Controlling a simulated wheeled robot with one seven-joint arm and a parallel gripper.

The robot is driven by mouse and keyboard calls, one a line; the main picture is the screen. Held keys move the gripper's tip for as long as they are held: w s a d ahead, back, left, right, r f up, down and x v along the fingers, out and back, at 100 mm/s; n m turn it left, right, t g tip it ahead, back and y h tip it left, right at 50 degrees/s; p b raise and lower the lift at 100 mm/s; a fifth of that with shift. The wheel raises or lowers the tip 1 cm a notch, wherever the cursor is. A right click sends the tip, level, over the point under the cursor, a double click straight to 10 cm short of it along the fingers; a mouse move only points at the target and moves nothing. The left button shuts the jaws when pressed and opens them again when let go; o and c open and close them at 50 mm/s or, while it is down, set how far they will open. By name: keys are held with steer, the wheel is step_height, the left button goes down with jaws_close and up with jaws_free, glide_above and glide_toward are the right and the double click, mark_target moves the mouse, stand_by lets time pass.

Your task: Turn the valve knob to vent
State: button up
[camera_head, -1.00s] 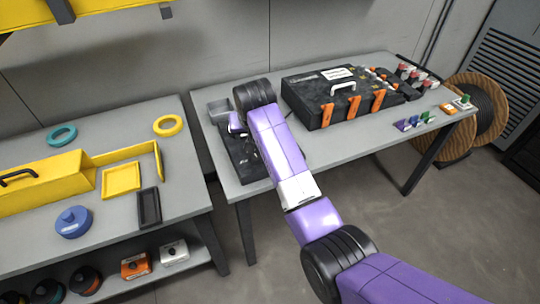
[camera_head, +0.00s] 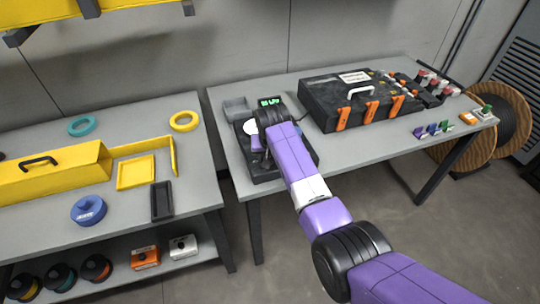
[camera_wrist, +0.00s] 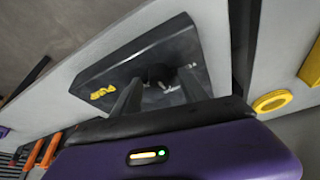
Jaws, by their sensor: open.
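A black device (camera_head: 262,174) sits on the left part of the far grey table, largely behind my arm in the head view. In the wrist view its dark sloped panel (camera_wrist: 140,57) carries a yellow marking. A dark round knob (camera_wrist: 160,74) shows on that panel. My gripper (camera_wrist: 158,90) is open, with one finger on each side of the knob. I cannot tell whether the fingers touch it. In the head view the fingertips are hidden by my arm, and the knob is not visible.
A black case (camera_head: 355,98) with orange latches lies to the right. The left table holds a yellow toolbox (camera_head: 50,173), a yellow ring (camera_head: 184,121) and a blue container (camera_head: 89,210).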

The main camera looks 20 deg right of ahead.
steer(key=shift+c, duration=0.4)
jaws_close()
steer(key=shift+n, duration=0.4)
steer(key=shift+d+n+y+p, duration=0.15)
steer(key=shift+n+y+p, duration=0.35)
steer(key=shift+n, duration=0.4)
steer(key=n+y, duration=0.1)
steer(key=n, duration=0.1)
steer(key=shift+n, duration=0.4)
steer(key=n+y+b, duration=0.1)
steer(key=n, duration=0.1)
steer(key=n+b, duration=0.1)
steer(key=n, duration=0.1)
steer(key=shift+w+d+f+y, duration=0.1)
steer(key=shift+d+f+y, duration=0.05)
steer(key=shift+y, duration=0.25)
steer(key=shift+n+g+y+b, duration=0.3)
steer(key=shift+n+g+b, duration=0.1)
steer(key=shift+n+b, duration=0.75)
steer(key=shift+n, duration=0.25)
